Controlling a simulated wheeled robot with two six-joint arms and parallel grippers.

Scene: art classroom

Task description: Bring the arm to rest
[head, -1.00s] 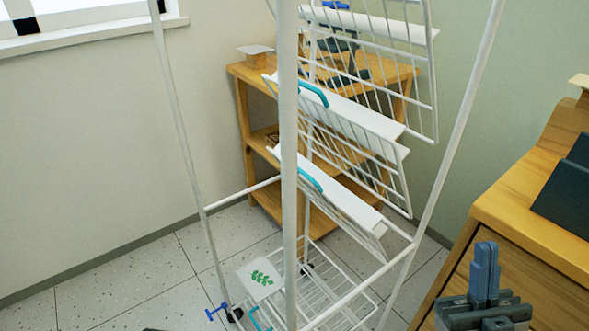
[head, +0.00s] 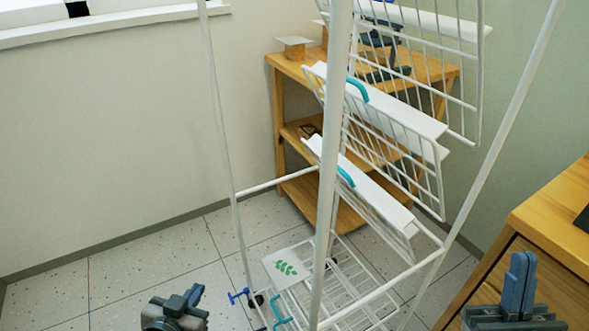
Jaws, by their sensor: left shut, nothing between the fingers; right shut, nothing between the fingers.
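My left gripper (head: 192,297) is low in the head view, left of the white wire rack, shut and empty. My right gripper (head: 522,272) is at the lower right, in front of the wooden cabinet, pointing up, shut and empty. Both grippers look apart from the rack (head: 330,180). The lower parts of both arms are cut off by the bottom edge of the view.
The rack has several tilted wire shelves with white sheets and teal handles. A card with green leaves (head: 286,269) lies on its lowest shelf. A wooden shelf unit (head: 290,70) stands behind. The wooden cabinet (head: 550,220) is at right. Floor at left is clear.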

